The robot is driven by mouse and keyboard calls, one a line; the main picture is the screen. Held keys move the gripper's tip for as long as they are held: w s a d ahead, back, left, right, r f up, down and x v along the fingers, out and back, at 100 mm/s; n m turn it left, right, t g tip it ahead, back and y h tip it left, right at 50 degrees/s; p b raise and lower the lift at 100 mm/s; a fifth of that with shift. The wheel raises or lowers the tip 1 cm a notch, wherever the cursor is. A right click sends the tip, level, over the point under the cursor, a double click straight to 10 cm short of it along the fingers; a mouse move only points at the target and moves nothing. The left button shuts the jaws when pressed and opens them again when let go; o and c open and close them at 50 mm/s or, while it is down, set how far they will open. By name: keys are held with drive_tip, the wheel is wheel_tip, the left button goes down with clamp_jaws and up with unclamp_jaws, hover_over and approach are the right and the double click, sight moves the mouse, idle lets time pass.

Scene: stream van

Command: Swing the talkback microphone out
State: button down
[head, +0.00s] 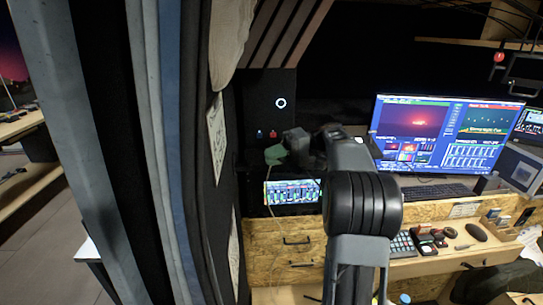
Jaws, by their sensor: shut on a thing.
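My gripper (297,142) is at the left end of the desk, above a small lit mixer screen and in front of the dark back wall. It is small and dark in the picture, at the end of my arm, which bends left from a black joint. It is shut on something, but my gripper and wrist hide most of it. I cannot make out the talkback microphone's shape. A dull green thing (275,154) shows just left of my gripper; I cannot tell whether they touch.
A large monitor (440,132) stands right of my arm, with a keyboard (438,191) before it. The small lit screen (292,191) is below my gripper. The wooden desk front (285,245) has drawer handles.

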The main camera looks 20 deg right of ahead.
drive_tip(key=c, duration=1.3)
unclamp_jaws()
drive_tip(key=shift+d, duration=0.1)
